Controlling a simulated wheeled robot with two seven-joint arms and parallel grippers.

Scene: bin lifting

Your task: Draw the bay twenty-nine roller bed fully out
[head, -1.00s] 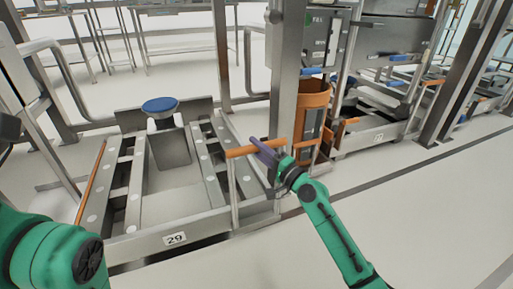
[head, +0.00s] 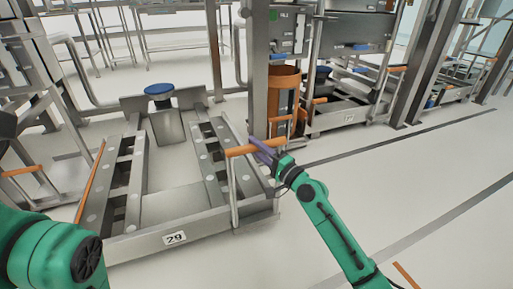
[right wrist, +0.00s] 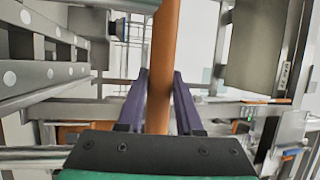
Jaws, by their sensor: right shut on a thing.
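The bay twenty-nine roller bed (head: 174,238) is a grey metal frame with two roller rails, and its front plate is marked 29. It lies left of centre in the head view, largely out in front of the grey uprights. An orange handle bar (head: 240,151) tops thin posts at its right side. My right gripper (head: 264,147) has purple fingers shut on this handle. In the right wrist view the orange bar (right wrist: 162,65) runs between the two fingers (right wrist: 159,105). My left gripper is out of view; only a green part of my left arm shows.
A blue-topped pedestal (head: 159,90) stands at the bed's back. An orange bin (head: 283,95) stands beside a grey upright (head: 256,70), behind the handle. Another bay (head: 345,115) is further right.

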